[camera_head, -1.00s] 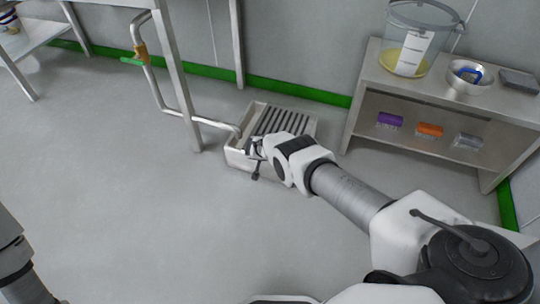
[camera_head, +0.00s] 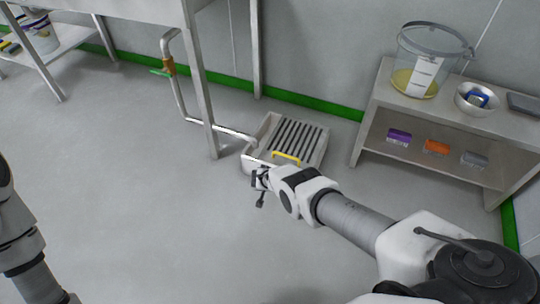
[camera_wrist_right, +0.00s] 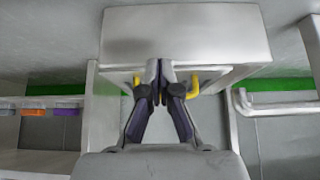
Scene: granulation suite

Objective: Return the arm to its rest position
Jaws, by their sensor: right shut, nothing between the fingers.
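My right arm (camera_head: 345,217) reaches in from the right in the head view. Its gripper (camera_head: 259,183) is just in front of the near side of a pale floor box (camera_head: 262,168) with a slotted grate (camera_head: 297,136). In the right wrist view the gripper's fingers (camera_wrist_right: 160,88) are together with nothing between them. A yellow handle (camera_head: 287,157) is on the box; in the wrist view its ends (camera_wrist_right: 194,88) show on both sides of the fingers. Part of my left arm (camera_head: 22,240) shows at the left edge; its gripper is out of view.
A metal pipe (camera_head: 222,131) with a green-handled valve (camera_head: 163,72) runs down beside a table leg (camera_head: 201,85) to the box. A shelf unit (camera_head: 375,100) at right bears a clear bucket (camera_head: 428,68) and a steel bowl (camera_head: 478,98). The floor at front left is clear.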

